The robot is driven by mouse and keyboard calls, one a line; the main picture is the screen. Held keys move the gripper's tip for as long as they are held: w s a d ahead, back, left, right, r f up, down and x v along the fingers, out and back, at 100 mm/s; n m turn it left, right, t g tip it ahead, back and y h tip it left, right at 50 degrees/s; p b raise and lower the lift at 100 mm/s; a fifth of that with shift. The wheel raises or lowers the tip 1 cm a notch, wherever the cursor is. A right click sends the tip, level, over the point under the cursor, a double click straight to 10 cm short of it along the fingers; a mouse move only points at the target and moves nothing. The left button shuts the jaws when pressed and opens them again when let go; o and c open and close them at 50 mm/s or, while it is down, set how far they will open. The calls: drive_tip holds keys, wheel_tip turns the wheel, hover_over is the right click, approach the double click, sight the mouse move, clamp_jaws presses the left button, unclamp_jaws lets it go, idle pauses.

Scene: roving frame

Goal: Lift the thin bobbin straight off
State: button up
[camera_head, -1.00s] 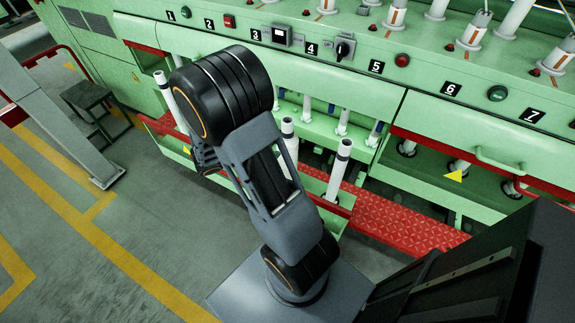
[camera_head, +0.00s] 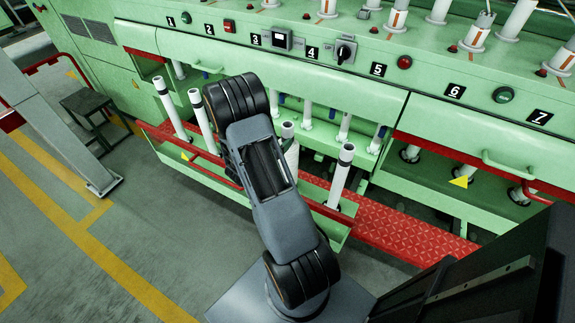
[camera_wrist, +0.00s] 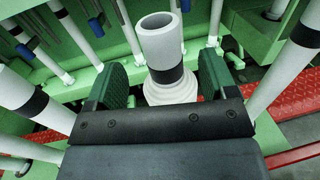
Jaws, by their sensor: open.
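A white bobbin (camera_wrist: 162,45) with a black band stands upright in the wrist view, its open top towards me and a stepped white collar below. My gripper (camera_wrist: 160,82) is open, with one green-padded finger on each side of it, and the gap holds nothing gripped. Whether the pads touch the bobbin cannot be told. Which bobbin is the thin one is not certain.
Other banded white bobbins stand in the green trough: two at left (camera_head: 171,108) (camera_head: 203,120) and one at right (camera_head: 341,175). The wrist view shows neighbours on both sides (camera_wrist: 30,95) (camera_wrist: 290,70). A red tread plate (camera_head: 400,228) runs along the green machine (camera_head: 330,85).

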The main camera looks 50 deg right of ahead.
sight(284, 133)
drive_tip(key=shift+w+d+r, duration=0.1)
drive_tip(key=shift+d+r, duration=0.05)
drive_tip(key=shift+d, duration=1.2)
drive_tip(key=shift+w+d+r, duration=0.1)
drive_tip(key=shift+d, duration=1.25)
drive_tip(key=shift+c, duration=0.2)
clamp_jaws()
